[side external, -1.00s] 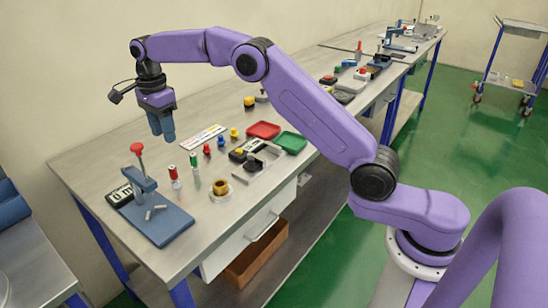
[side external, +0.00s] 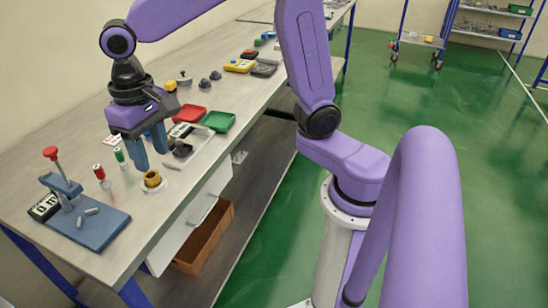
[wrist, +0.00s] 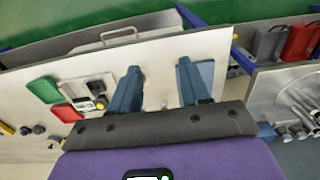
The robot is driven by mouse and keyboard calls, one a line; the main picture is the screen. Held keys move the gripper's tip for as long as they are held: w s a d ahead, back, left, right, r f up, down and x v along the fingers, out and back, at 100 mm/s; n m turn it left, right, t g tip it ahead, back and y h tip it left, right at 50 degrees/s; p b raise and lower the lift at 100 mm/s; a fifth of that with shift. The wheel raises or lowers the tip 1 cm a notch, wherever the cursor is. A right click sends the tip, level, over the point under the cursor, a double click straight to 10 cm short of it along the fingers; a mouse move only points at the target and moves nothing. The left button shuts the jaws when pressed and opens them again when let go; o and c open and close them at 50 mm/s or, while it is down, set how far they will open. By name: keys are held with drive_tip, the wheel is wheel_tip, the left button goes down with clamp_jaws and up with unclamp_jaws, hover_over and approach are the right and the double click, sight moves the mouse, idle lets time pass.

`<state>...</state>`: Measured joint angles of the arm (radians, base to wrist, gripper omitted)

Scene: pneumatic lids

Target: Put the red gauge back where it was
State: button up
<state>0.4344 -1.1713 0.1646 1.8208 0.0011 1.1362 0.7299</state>
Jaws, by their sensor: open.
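The red gauge (side external: 99,172), a small upright cylinder with a red top and pale lower part, stands on the bench in the side view. A similar green-topped gauge (side external: 119,155) stands beside it. My gripper (side external: 151,160) is open and empty, fingers down, to the right of both gauges. Its fingertips appear just above or behind a brass-coloured fitting (side external: 152,179) on a pale disc. In the wrist view my gripper (wrist: 159,66) shows its two fingers wide apart. A small reddish spot lies between them, too small to identify. I cannot tell the gauge's former place.
A blue press stand (side external: 100,228) with a red knob stands at the left front, a counter box (side external: 45,207) beside it. Red (side external: 190,113) and green (side external: 219,121) trays lie behind my gripper.

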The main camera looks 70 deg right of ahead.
drive_tip(key=s+d+f+n, duration=0.2)
drive_tip(key=s+d+n, duration=0.3)
drive_tip(key=s, duration=0.5)
drive_tip(key=s+d+f+n, duration=0.3)
drive_tip(key=s+d+n, duration=0.3)
drive_tip(key=s, duration=0.4)
drive_tip(key=shift+s+d+n, duration=0.3)
drive_tip(key=shift+n, duration=0.5)
